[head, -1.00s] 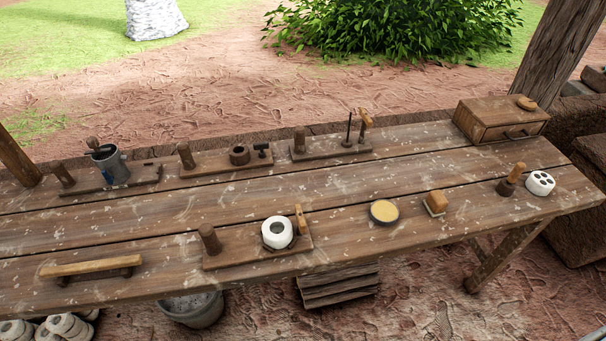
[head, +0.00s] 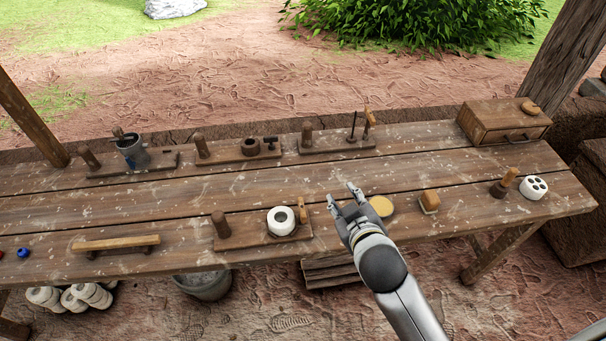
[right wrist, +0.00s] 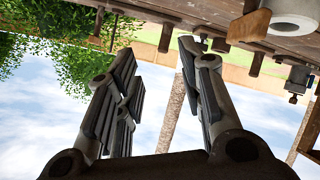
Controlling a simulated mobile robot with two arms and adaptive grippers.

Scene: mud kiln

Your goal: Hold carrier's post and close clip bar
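The carrier (head: 245,241) is a dark wooden board at the front middle of the bench. A round post (head: 221,224) stands at its left end. A white ceramic ring (head: 281,221) sits on its right part. A small upright wooden bar, seemingly the clip bar (head: 303,209), stands at its right end. My right gripper (head: 345,191) is open and empty, over the bench to the right of the carrier. In the right wrist view its fingers (right wrist: 162,55) are apart, with the white ring (right wrist: 296,20) and a wooden piece at the top right. My left gripper is out of view.
A yellow-filled round dish (head: 381,206) is just right of my right gripper, with a wooden block (head: 429,201) beyond. A wooden handle bar (head: 115,243) lies left of the carrier. Several boards with posts line the back edge. Bare planks lie between the rows.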

